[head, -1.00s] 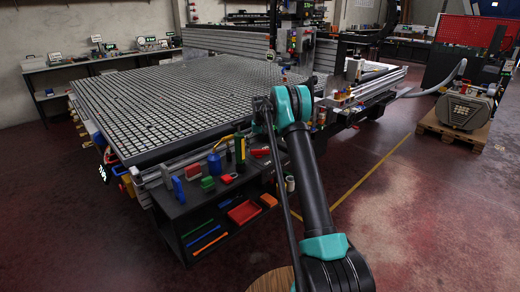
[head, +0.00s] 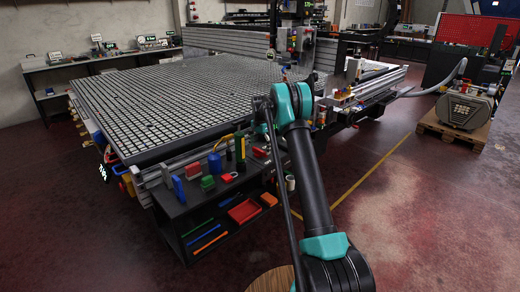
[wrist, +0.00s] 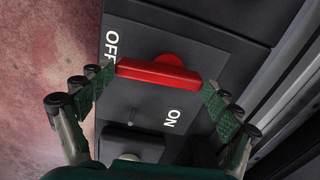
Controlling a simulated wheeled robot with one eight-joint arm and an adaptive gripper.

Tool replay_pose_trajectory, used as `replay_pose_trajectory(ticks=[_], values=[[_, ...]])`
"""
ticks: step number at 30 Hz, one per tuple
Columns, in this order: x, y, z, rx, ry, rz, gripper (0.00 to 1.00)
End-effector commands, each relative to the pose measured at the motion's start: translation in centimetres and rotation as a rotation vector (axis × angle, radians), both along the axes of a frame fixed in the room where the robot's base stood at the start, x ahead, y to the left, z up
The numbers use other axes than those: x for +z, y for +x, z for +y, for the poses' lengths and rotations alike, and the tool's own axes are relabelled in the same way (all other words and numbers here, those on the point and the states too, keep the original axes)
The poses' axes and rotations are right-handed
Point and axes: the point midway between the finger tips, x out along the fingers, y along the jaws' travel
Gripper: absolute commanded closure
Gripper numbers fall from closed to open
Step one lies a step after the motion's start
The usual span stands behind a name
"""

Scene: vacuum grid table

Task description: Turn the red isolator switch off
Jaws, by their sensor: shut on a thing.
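In the wrist view the red isolator switch (wrist: 160,73) is a red bar handle on a dark grey plate (wrist: 195,28). White "OFF" lettering (wrist: 111,45) is at its upper left and white "ON" lettering (wrist: 173,117) is below its right half. The bar lies nearly level across the picture, tilted slightly down to the right. My gripper (wrist: 157,82) has its green ribbed fingers at the two ends of the bar, shut on it. In the head view my arm hides the switch and my gripper.
A large grid table (head: 200,100) fills the middle of the head view. A black side shelf (head: 190,215) with coloured blocks and trays stands at its near end. A pump on a wooden pallet (head: 452,130) stands at the right.

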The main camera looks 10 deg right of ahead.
Motion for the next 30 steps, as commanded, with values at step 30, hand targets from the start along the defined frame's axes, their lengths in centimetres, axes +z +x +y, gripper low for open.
replay_pose_trajectory(ticks=[30], values=[[0.03, -0.03, 0.07, -0.09, 0.0, -0.001, 0.0]])
